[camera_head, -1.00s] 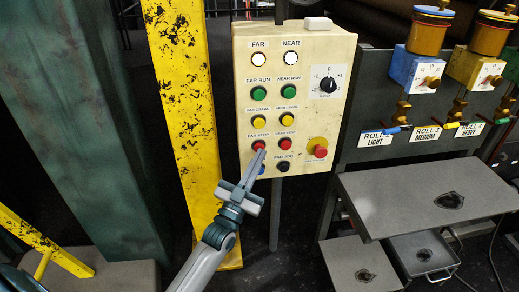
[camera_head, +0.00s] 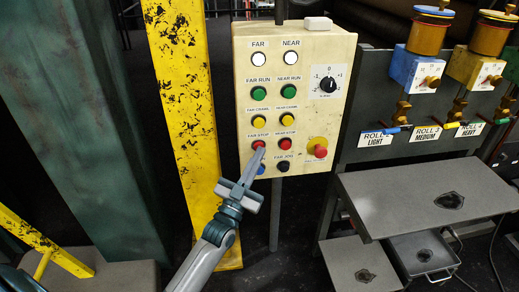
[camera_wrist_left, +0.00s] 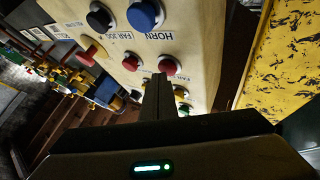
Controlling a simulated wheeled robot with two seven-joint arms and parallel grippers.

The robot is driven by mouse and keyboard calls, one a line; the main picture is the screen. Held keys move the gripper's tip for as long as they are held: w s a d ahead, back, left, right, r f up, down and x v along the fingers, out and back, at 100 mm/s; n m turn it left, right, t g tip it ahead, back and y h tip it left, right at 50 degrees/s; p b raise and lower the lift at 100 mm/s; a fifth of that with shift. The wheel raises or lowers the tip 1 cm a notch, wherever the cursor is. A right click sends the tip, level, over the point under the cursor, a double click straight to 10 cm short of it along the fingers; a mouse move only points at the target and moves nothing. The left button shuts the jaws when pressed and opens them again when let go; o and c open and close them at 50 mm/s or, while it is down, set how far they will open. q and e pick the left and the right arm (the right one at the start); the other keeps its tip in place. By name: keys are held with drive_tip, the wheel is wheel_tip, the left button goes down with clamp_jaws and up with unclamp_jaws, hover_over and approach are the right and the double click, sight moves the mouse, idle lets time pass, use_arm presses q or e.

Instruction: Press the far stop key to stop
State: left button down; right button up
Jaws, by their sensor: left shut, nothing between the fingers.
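The far stop key (camera_head: 258,145) is a round red button in the left column of the cream control box, under its "FAR STOP" label. My left gripper (camera_head: 261,153) is shut and empty, its tips at the lower edge of this key. I cannot tell whether they touch it. In the left wrist view the closed fingers (camera_wrist_left: 158,83) point at the panel and overlap the lower part of a red key (camera_wrist_left: 168,67), whose label is partly hidden. My right gripper does not show.
The near stop key (camera_head: 285,145) is close on the right. A blue horn key (camera_head: 261,169) and a black jog key (camera_head: 283,166) lie below. A red emergency knob (camera_head: 320,150) sticks out at the right. A yellow post (camera_head: 188,110) stands left of the box.

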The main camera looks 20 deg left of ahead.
use_arm(q)
drive_tip(key=shift+s, duration=0.1)
drive_tip(key=shift+s+d+p, duration=0.5)
drive_tip(key=shift+s+d, duration=0.05)
drive_tip(key=shift+s, duration=0.15)
idle(0.4)
drive_tip(key=s+d+p, duration=0.1)
drive_tip(key=s, duration=0.1)
drive_tip(key=s+d+p, duration=0.1)
drive_tip(key=s, duration=0.1)
drive_tip(key=shift+d, duration=0.4)
drive_tip(key=shift+f, duration=0.1)
idle(0.6)
